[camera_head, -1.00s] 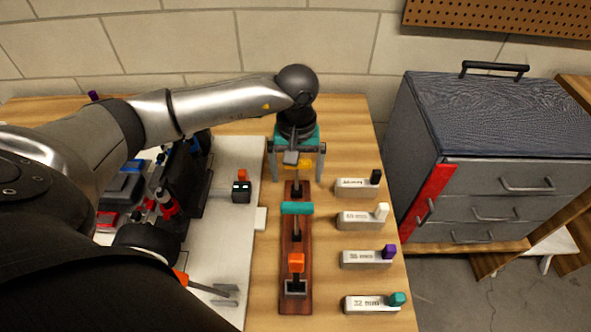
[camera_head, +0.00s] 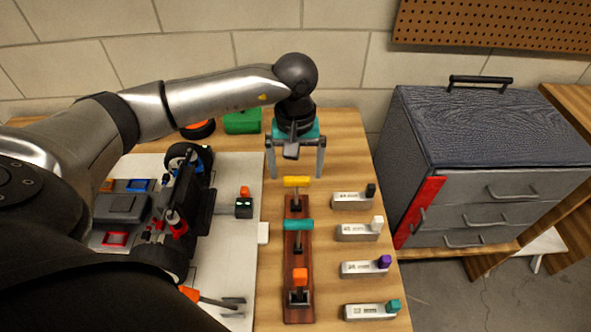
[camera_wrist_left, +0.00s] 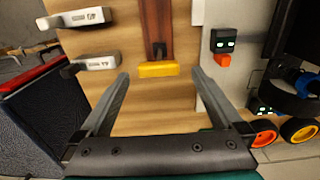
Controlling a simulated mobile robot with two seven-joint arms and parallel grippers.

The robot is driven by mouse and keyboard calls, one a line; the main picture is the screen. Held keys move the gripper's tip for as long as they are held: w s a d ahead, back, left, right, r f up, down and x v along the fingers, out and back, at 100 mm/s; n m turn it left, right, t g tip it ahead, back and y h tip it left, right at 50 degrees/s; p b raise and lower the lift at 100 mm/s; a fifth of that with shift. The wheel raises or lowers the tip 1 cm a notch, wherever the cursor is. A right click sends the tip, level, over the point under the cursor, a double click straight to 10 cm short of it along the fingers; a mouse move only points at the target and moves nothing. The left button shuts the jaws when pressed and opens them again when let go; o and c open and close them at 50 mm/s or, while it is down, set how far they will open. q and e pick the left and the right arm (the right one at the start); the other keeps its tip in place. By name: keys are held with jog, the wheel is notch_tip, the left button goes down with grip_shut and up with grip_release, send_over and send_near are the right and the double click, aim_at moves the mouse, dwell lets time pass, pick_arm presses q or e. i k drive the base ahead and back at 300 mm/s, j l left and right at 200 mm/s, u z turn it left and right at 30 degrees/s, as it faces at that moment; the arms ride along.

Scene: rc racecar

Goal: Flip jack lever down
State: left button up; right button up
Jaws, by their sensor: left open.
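A small black block with two green lights and an orange knob (camera_head: 244,190) stands at the right edge of the white board (camera_head: 225,270); it also shows in the left wrist view (camera_wrist_left: 223,40). An orange-handled part with a grey forked end (camera_head: 232,302) lies near the board's front edge. I cannot tell which of these is the jack lever. My left gripper (camera_head: 296,168) is open and empty behind the wooden tool rack. In the left wrist view the gripper (camera_wrist_left: 160,74) has a yellow tool handle (camera_wrist_left: 158,69) between its fingertips, not clamped. My right gripper is out of view.
The tool rack (camera_head: 298,270) holds yellow, teal and orange handles. The RC car (camera_head: 180,210) stands on the board at left. Several labelled grey blocks (camera_head: 360,268) line the table's right side. A grey drawer cabinet (camera_head: 500,190) stands right of the table.

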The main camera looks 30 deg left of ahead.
aim_at(194, 294)
jog(key=k+l, duration=1.2)
jog(key=k, duration=0.05)
